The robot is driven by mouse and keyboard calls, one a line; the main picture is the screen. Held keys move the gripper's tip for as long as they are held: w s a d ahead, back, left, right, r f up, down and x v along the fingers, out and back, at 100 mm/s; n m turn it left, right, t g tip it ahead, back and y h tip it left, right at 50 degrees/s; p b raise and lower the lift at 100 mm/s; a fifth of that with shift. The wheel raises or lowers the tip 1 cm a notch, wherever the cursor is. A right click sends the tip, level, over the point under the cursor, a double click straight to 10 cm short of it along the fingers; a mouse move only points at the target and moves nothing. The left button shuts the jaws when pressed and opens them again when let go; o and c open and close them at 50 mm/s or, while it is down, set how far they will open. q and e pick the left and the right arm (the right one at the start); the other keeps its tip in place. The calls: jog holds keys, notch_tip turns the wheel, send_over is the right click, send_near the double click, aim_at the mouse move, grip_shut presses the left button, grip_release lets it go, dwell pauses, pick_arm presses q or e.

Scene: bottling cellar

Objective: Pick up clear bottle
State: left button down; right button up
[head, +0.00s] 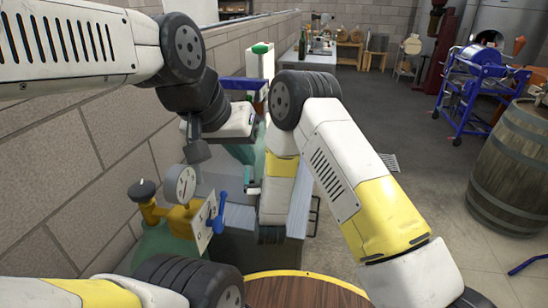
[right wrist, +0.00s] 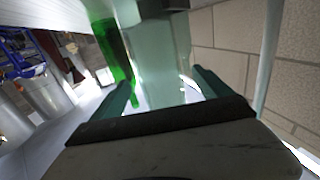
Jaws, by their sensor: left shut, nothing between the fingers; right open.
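My right gripper (right wrist: 160,92) is open, its two teal fingers apart in the right wrist view. A pale, see-through greenish shape (right wrist: 160,62) stands beyond and between the fingers; it may be the clear bottle, but I cannot tell for sure. No contact with it is visible. A bright green bottle (right wrist: 112,48) is to its left. In the head view my right arm hides most of its own gripper. My left gripper (head: 242,152) is shut and empty in front of the block wall, partly hidden.
A pressure gauge (head: 181,186) with brass and blue fittings stands at the lower left. A wooden barrel (head: 512,165) and a blue-framed machine (head: 480,90) are at the right. A far table (head: 310,62) holds bottles. The grey floor between is mostly clear.

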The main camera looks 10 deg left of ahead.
aim_at(262, 152)
jog(key=x, duration=0.7)
jog(key=shift+w, duration=0.25)
jog(key=shift+a, duration=0.1)
grip_shut()
jog(key=s+d+r, duration=0.2)
jog(key=s+d, duration=0.2)
jog(key=s, duration=0.2)
jog(key=s+d+r, duration=0.3)
jog(key=s+d, duration=0.2)
jog(key=s, duration=0.2)
jog(key=shift+s, duration=0.15)
